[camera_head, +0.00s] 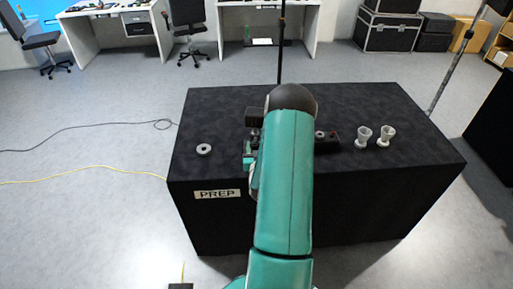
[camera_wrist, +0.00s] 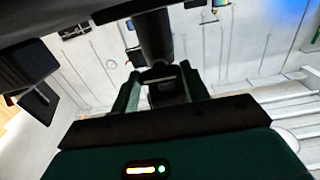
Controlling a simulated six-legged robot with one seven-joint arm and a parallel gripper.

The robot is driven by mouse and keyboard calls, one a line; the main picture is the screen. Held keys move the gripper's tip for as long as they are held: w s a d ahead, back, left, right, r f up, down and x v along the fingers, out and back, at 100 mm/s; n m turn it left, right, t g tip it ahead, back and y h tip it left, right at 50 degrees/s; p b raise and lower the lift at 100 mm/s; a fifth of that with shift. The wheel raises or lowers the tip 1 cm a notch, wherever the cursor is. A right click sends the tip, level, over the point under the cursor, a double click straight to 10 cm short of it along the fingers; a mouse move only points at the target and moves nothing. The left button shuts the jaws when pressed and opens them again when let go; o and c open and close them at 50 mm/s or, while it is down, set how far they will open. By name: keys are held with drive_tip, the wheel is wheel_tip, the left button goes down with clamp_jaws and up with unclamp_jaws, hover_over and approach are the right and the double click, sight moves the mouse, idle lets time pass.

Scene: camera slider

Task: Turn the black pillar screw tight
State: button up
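My gripper (camera_wrist: 160,72) shows in the wrist view as two green fingers standing apart. A dark piece lies between their tips, and I cannot tell whether the fingers press on it. A thick black pillar (camera_wrist: 152,35) rises just beyond the tips; its screw cannot be made out clearly. In the head view my teal arm covers the middle of the black table (camera_head: 380,200). A small part of my gripper shows left of the arm, beside a dark block (camera_head: 255,117). A dark slider rail (camera_head: 331,144) sticks out right of the arm; the rest is hidden.
A pale ring (camera_head: 204,149) lies on the table's left part. A thin dark pole (camera_head: 281,50) rises behind the table. A yellow cable (camera_head: 90,172) crosses the floor at left.

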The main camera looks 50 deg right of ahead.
drive_tip(key=shift+m, duration=0.3)
drive_tip(key=m, duration=1.1)
drive_tip(key=shift+m, duration=0.3)
drive_tip(key=m, duration=1.1)
drive_tip(key=shift+m, duration=0.4)
drive_tip(key=shift+a, duration=0.1)
drive_tip(key=o, duration=1)
drive_tip(key=shift+c, duration=0.2)
